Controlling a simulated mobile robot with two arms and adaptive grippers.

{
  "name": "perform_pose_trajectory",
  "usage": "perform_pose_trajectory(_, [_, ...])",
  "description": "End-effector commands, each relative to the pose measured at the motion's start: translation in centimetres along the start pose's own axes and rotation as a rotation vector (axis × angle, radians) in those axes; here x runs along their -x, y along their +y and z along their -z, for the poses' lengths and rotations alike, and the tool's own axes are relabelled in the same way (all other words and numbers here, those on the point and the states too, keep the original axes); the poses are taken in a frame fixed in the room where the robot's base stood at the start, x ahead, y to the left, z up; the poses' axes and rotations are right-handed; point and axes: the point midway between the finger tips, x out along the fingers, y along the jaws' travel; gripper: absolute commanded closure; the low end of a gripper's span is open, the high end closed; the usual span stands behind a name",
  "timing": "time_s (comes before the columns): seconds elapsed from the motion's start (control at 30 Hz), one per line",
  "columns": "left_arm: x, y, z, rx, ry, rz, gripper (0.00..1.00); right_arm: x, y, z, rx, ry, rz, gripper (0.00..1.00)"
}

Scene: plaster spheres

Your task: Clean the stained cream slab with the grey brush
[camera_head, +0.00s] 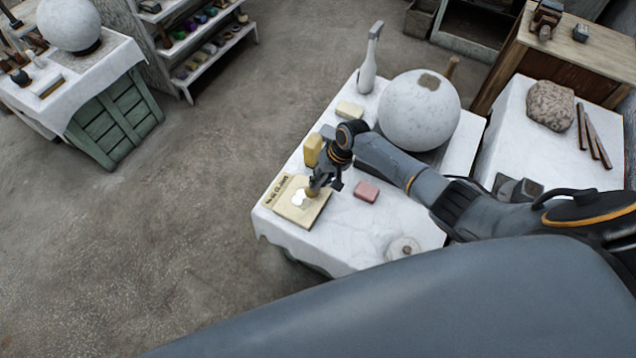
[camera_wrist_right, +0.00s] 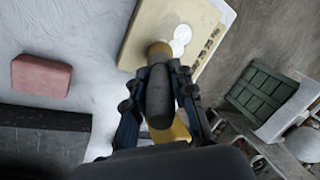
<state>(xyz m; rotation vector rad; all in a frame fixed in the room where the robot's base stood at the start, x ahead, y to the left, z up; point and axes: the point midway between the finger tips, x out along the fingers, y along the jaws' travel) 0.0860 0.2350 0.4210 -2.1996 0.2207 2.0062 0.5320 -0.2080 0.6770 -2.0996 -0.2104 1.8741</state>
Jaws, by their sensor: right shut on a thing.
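The cream slab (camera_head: 315,208) lies flat near the front left corner of the white-covered table. White blotches and a row of dark marks show on its top. It also shows in the wrist view (camera_wrist_right: 150,25). My right gripper (camera_head: 322,184) is over the slab's right side, shut on the grey brush (camera_wrist_right: 160,100). The brush has a dark grey handle, and its tan end (camera_wrist_right: 159,49) points at the slab beside the white blotches. I cannot tell whether that end touches the slab. My left gripper is not in view.
A pink block (camera_head: 367,192) lies right of the slab. A yellow block (camera_head: 312,149) stands behind it, and a cream block (camera_head: 350,109) lies farther back. A white disc (camera_head: 403,248) lies front right.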

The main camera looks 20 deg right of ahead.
Motion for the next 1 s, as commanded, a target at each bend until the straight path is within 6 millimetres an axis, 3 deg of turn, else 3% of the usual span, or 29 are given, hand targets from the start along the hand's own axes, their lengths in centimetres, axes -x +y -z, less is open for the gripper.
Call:
perform_pose_trajectory(0.67, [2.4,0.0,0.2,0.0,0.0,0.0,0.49,-0.3,-2.0,-2.0,-0.001,-0.001,0.002,1.0])
perform_pose_trajectory(1.0, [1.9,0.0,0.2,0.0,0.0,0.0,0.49,-0.6,-1.6,-1.7,-0.001,0.001,-0.001,1.0])
